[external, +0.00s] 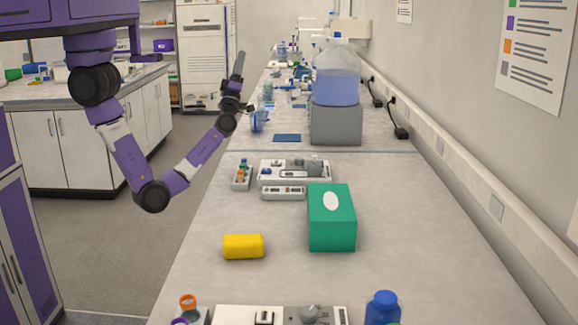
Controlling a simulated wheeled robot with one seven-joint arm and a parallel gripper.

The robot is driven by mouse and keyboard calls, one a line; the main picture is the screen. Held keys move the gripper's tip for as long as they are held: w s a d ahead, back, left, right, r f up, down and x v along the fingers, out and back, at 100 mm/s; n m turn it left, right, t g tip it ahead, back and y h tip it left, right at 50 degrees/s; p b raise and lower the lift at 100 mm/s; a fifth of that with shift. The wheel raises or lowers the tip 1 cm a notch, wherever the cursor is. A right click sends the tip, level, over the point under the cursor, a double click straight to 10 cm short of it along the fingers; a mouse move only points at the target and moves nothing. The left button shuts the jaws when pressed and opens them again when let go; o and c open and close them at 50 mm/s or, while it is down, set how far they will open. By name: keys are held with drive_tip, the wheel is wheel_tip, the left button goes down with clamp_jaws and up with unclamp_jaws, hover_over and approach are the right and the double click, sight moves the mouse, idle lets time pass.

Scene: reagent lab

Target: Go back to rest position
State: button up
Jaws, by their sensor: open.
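My gripper (239,64) is at the end of my purple and black arm, raised near the left edge of the long bench, in the upper middle of the external view. It looks small, dark and grey and points upward in the picture. Its fingers are open, and I see nothing held in it. My arm bends down at a black elbow over the aisle and rises again to the wrist. The gripper is apart from the bench objects.
A white cabinet counter (90,145) stands left. The aisle floor between is clear.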

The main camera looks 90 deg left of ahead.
drive_tip(key=d+f+m+t+h, duration=1.6)
drive_tip(key=d+f+m+h, duration=0.2)
drive_tip(key=d+m+h, duration=0.6)
drive_tip(key=s+d+f+m+g+h, duration=0.1)
drive_tip(key=s+d+f+g, duration=0.1)
drive_tip(key=s+d+f, duration=0.2)
drive_tip(key=s+d+f+m+g+h, duration=0.1)
drive_tip(key=s+d+f+g, duration=0.2)
drive_tip(key=s+f, duration=0.3)
drive_tip(key=s+d+f+m+g+h, duration=0.1)
drive_tip(key=s+d+f+g, duration=0.2)
drive_tip(key=s, duration=0.8)
wheel_tip(320, 180, down, 2)
drive_tip(key=d, duration=0.2)
drive_tip(key=shift+s+d+f+h, duration=0.25)
drive_tip(key=shift+d+h, duration=0.05)
drive_tip(key=shift+h, duration=0.1)
drive_tip(key=shift+c, duration=0.2)
